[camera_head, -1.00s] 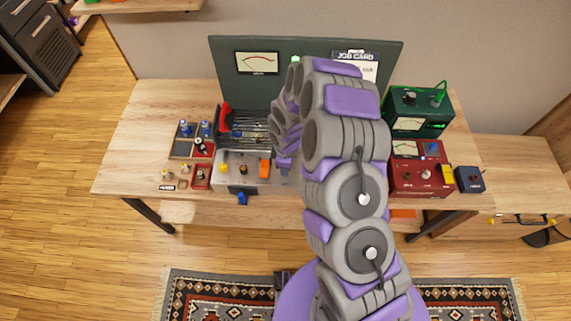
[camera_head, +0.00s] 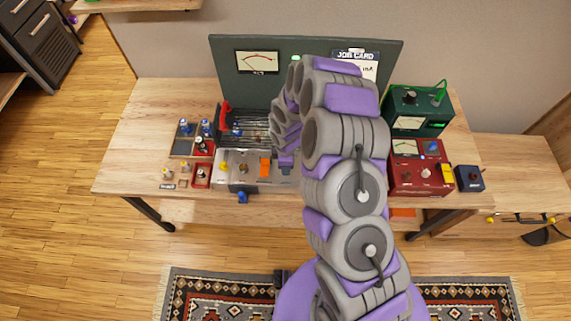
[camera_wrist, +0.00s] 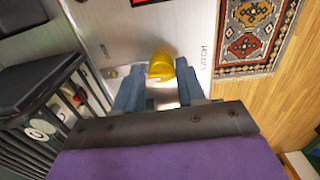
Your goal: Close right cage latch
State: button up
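In the wrist view, a yellow knob-like latch (camera_wrist: 161,66) stands on a pale metal panel (camera_wrist: 120,35) with small printed lettering beside it. My gripper (camera_wrist: 158,80) has its two blue-grey fingers apart, one on each side of the yellow piece. The right finger is very near it; I cannot tell whether it touches. A gap shows on the left. The black slatted cage (camera_wrist: 65,95) is at the left. In the head view, the amp's front panel (camera_head: 232,182) carries another yellow latch (camera_head: 224,168) at its left.
A red handle (camera_head: 225,113) stands at the cage's left side. A green meter box (camera_head: 408,124) and a red meter box (camera_head: 405,176) stand on the bench right of my arm. A parts tray (camera_head: 181,148) lies at left. The bench's far left is clear.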

jog(key=shift+o, duration=1.3)
notch_tip(320, 180, up, 17)
jog(key=p, duration=0.1)
jog(key=shift+r, duration=0.2)
jog(key=s+d+r+m+b, duration=0.1)
jog(key=s+d+r+m, duration=0.4)
jog(key=s, duration=0.3)
jog(key=s+d+r+m+b, duration=0.2)
jog(key=s+d+r+m, duration=0.2)
jog(key=s+r, duration=0.4)
jog(key=s+d+m+g+b, duration=0.1)
jog(key=s+m, duration=0.3)
jog(key=s, duration=0.4)
jog(key=s+d+r+m, duration=0.1)
jog(key=s+d+m, duration=0.3)
jog(key=s, duration=0.5)
jog(key=shift+r+m+g+b, duration=0.25)
jog(key=shift+m+g+b, duration=0.15)
jog(key=shift+d, duration=0.1)
